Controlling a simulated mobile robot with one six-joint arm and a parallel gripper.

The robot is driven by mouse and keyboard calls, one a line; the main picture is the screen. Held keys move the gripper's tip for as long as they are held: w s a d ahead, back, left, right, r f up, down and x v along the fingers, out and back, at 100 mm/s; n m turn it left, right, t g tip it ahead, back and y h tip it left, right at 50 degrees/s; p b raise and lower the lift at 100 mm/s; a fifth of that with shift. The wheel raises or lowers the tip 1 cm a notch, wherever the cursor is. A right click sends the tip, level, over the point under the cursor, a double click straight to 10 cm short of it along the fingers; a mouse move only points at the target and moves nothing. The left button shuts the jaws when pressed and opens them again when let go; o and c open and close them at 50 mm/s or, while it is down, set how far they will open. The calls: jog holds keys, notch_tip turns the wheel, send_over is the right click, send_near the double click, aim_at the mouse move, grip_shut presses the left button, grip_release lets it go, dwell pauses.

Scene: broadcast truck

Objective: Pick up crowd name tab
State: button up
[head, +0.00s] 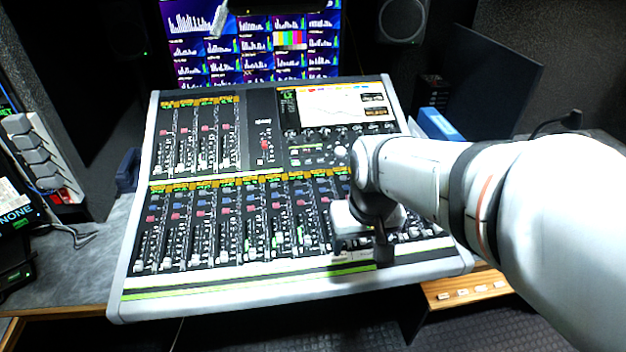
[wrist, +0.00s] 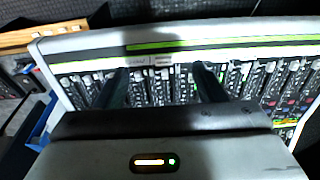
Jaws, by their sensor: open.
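Two small pale name tabs lie side by side on the front label strip of the mixing console. In the wrist view they are a left tab (wrist: 135,62) and a right tab (wrist: 162,60); their print is too small to read, so I cannot tell which is the crowd tab. My gripper (wrist: 163,78) is open, its two dark fingers spread over the faders, with both tabs showing between and just beyond the fingertips. In the head view my gripper (head: 362,250) is over the console's front right part, partly hiding the strip. Nothing shows between the fingers.
The sloped console (head: 205,280) fills the middle, with rows of faders. A wooden ledge (head: 470,300) at its front right carries several small pale tabs. Monitors (head: 250,45) stand behind, and a blue box (head: 438,124) is at the back right. Grey desk is free at the left.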

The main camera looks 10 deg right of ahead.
jog(key=w+f, duration=0.3)
jog(key=f, duration=0.2)
jog(key=w+f+g, duration=0.1)
jog(key=w+f, duration=0.3)
jog(key=f, duration=0.2)
jog(key=w+f+g, duration=0.1)
jog(key=w+f, duration=0.2)
jog(key=f, duration=0.3)
jog(key=shift+w+a+f, duration=0.1)
jog(key=shift+w+f, duration=0.15)
jog(key=shift+w, duration=0.05)
jog(key=shift+c, duration=0.2)
